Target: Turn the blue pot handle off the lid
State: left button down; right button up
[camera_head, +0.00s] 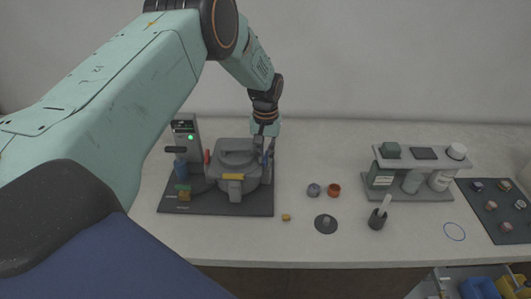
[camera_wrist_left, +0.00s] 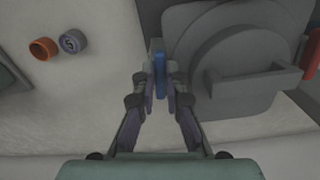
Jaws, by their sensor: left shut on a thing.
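The mounting press pot with its round grey lid (camera_head: 238,147) stands on a dark base mat at the left of the bench. The lid also shows in the left wrist view (camera_wrist_left: 222,38). The blue pot handle (camera_wrist_left: 159,62) is upright at the pot's edge beside the lid. My left gripper (camera_wrist_left: 160,88) is shut on the blue handle, one finger on each side of it. In the head view my left gripper (camera_head: 266,147) reaches down at the pot's right side and largely hides the handle. My right gripper is in neither view.
A red handle (camera_head: 207,157) and a yellow handle (camera_head: 233,177) sit on the pot's other sides. A control box with a green light (camera_head: 186,138) stands behind left.

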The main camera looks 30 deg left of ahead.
aim_at(265, 158)
pick_arm(q)
jog(key=shift+w+r, duration=0.3)
jog(key=c, duration=1.8)
grip_release()
jog(key=o, duration=0.4)
jog(key=shift+s+f, duration=0.15)
jog(key=shift+s, duration=0.1)
notch_tip(265, 158, up, 12)
jog(key=shift+s+f, duration=0.1)
